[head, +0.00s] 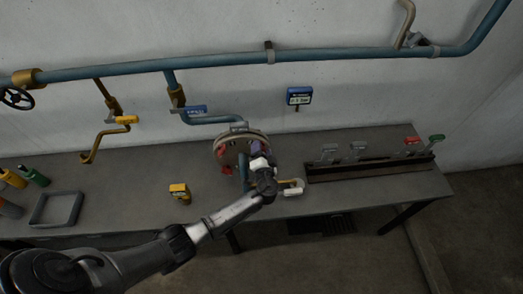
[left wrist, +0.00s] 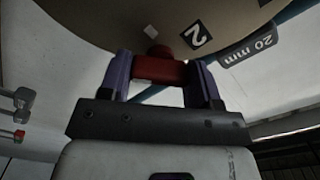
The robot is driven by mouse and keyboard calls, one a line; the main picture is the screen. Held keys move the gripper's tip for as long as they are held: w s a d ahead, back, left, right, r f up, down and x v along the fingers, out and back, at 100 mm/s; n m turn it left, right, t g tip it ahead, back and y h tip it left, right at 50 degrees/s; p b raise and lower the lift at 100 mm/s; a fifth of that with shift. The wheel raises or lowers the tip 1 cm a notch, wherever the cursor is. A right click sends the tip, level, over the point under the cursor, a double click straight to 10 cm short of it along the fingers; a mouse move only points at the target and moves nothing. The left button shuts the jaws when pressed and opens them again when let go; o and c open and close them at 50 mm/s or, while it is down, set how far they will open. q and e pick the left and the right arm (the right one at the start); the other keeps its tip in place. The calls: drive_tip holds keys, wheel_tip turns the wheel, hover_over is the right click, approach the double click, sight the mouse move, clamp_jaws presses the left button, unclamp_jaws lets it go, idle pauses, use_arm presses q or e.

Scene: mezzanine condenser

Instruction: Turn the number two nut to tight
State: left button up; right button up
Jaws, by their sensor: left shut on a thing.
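The round condenser cover (head: 226,148) stands at the middle of the bench with red nuts on its face. In the left wrist view the cover (left wrist: 110,22) fills the top, with a "2" label (left wrist: 196,34). My left gripper (left wrist: 160,76) is shut on the red number two nut (left wrist: 158,69), one purple finger on each side of it. In the head view my left gripper (head: 258,157) is in front of the cover and hides part of it. How tight the nut is cannot be told. My right gripper is not in view.
A dark rack (head: 370,172) with several upright pieces stands on the right of the bench. A yellow device (head: 180,191) and a grey tray (head: 56,209) are to the left. A blue pipe (head: 330,56) runs along the wall. A "20 mm" tag (left wrist: 248,47) is beside the cover.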

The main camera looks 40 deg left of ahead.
use_arm(q)
drive_tip(key=shift+c, duration=1.2)
drive_tip(key=shift+m+b, duration=0.4)
drive_tip(key=shift+m, duration=0.7)
drive_tip(key=m, duration=0.3)
drive_tip(key=shift+m, duration=0.4)
drive_tip(key=m, duration=0.4)
drive_tip(key=shift+m+p, duration=0.45)
drive_tip(key=shift+m, duration=0.95)
